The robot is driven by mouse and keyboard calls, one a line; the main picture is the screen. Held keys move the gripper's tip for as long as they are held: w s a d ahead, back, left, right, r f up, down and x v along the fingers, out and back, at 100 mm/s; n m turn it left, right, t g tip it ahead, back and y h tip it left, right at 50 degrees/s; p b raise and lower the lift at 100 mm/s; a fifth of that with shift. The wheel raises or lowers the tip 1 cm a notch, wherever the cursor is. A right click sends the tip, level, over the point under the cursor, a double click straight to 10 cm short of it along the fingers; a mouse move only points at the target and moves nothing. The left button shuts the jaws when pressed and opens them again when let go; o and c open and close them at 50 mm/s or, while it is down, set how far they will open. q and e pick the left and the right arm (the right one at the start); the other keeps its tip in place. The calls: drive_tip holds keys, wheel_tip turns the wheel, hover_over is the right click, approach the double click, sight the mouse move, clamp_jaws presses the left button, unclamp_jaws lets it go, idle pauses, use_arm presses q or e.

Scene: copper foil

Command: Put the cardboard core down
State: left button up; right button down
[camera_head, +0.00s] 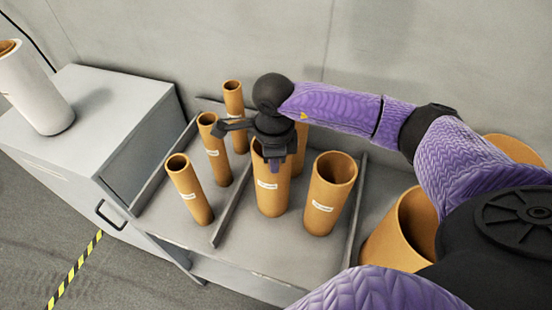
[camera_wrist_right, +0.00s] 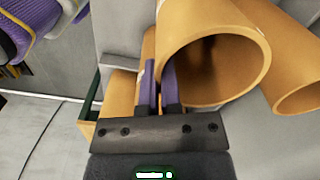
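A brown cardboard core (camera_head: 269,200) with a white label stands upright in the middle bay of the grey rack. Its base looks to be on the rack floor, but I cannot tell whether it bears its full weight. My right gripper (camera_head: 276,163) is at its top rim, one finger outside and one inside. In the right wrist view my right gripper (camera_wrist_right: 160,88) has its fingers close together on the wall of this core (camera_wrist_right: 252,30), with its open mouth to the right. My left gripper is not in view.
A wider core (camera_head: 328,200) stands just right in the same bay. Several slimmer cores, one at the front (camera_head: 188,190), fill the left bay. Low dividers (camera_head: 235,205) split the rack (camera_head: 225,255). A grey cabinet (camera_head: 105,100) bears a white roll (camera_head: 35,95). Large cores (camera_head: 385,245) stand at right.

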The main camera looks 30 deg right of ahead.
drive_tip(key=shift+f, duration=0.3)
drive_tip(key=c, duration=1.3)
unclamp_jaws()
drive_tip(key=shift+f, duration=0.1)
drive_tip(key=o, duration=0.5)
wheel_tip(320, 180, up, 12)
drive_tip(key=shift+r+p, duration=0.2)
drive_tip(key=shift+p, duration=0.1)
